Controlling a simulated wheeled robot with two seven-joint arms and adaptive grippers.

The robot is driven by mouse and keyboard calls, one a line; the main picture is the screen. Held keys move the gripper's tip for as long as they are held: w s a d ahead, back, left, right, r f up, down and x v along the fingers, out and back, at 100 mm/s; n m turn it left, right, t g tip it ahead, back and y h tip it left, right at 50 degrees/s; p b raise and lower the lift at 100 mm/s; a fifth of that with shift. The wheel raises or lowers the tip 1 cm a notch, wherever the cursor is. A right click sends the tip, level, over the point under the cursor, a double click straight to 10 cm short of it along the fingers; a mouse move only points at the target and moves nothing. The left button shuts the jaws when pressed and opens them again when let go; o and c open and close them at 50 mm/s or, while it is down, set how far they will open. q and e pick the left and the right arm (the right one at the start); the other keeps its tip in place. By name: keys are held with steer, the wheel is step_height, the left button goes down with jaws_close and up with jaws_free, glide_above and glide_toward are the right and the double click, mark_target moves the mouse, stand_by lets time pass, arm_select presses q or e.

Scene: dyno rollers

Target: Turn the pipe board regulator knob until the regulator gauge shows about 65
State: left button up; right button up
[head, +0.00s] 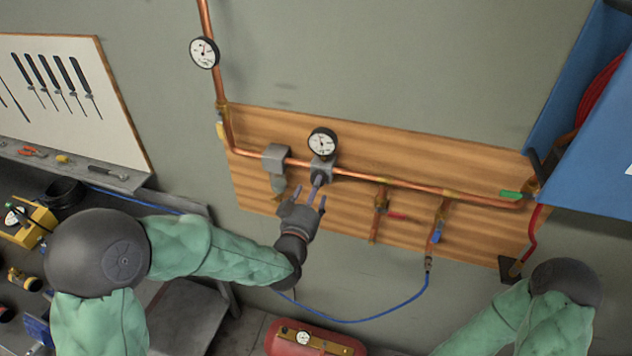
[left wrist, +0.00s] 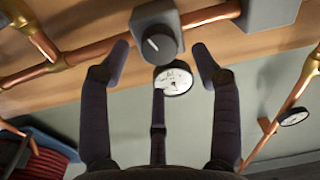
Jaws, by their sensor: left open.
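The wooden pipe board (head: 260,190) hangs on the wall with a copper pipe across it. The grey regulator block (head: 322,165) has a dark round knob (left wrist: 158,43) with a pale mark line, facing the left wrist camera. The white regulator gauge (head: 322,142) sits above it in the head view and also shows in the left wrist view (left wrist: 173,79); its numbers are too small to read. My left gripper (head: 308,196) is open just in front of the knob. In the left wrist view its fingers (left wrist: 160,62) are spread around the knob's line of sight, apparently not touching it.
A second gauge (head: 204,53) is on the pipe at upper left. A grey filter unit (head: 276,165) sits left of the regulator. Red (head: 400,215), blue (head: 437,234) and green (head: 511,194) valve handles lie to the right. A blue hose (head: 350,318) hangs below.

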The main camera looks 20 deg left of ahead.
arm_select(q)
steer(key=shift+w, duration=1.8)
steer(key=c, duration=1.1)
